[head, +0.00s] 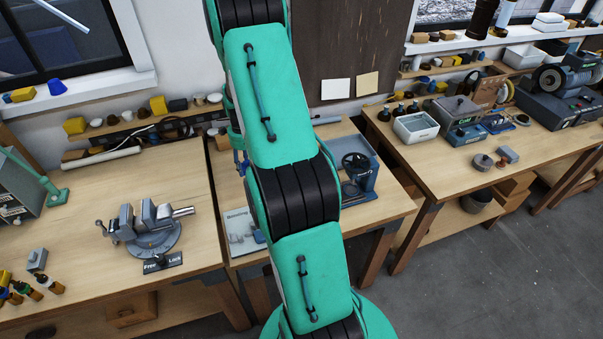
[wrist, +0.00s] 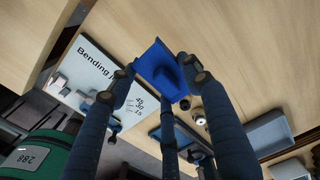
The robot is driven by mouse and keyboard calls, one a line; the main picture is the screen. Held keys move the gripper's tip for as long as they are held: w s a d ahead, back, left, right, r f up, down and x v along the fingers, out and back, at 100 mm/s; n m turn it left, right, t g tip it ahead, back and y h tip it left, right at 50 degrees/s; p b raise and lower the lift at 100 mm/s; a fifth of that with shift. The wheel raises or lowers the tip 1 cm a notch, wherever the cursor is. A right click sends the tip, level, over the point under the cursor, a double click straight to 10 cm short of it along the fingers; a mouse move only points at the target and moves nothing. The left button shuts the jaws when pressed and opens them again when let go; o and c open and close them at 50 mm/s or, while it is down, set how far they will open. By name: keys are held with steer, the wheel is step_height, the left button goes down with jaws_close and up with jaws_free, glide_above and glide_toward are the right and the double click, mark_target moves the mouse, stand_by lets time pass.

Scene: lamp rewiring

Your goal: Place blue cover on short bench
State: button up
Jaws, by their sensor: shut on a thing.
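A blue cover (wrist: 158,70) is between the fingertips of my gripper (wrist: 162,84) in the wrist view. The dark fingers are closed around it, and it appears to be above a wooden bench top (wrist: 245,45). How far above, I cannot tell. In the head view a narrower middle bench (head: 392,207) stands between two others and seems to be the short bench. My green arm crosses this bench and hides part of it.
In the wrist view a white plate marked "Bending" (wrist: 92,62) lies left of the cover, with a grey tray (wrist: 270,133) at lower right. In the head view a vise (head: 150,230) stands on the left bench and a blue hand-wheel device (head: 358,180) on the middle bench.

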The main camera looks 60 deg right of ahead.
step_height(320, 180, down, 6)
steer(key=shift+r, duration=0.25)
steer(key=shift+w+d, duration=0.1)
glide_toward(242, 159)
steer(key=s+a+f, duration=0.2)
steer(key=a, duration=0.1)
steer(key=shift+s+f+p, duration=0.1)
steer(key=shift+s+p, duration=0.3)
stand_by(0.4)
steer(key=shift+f, duration=1.75)
steer(key=shift+a+f, duration=0.1)
steer(key=shift+f, duration=0.1)
steer(key=o, duration=1.2)
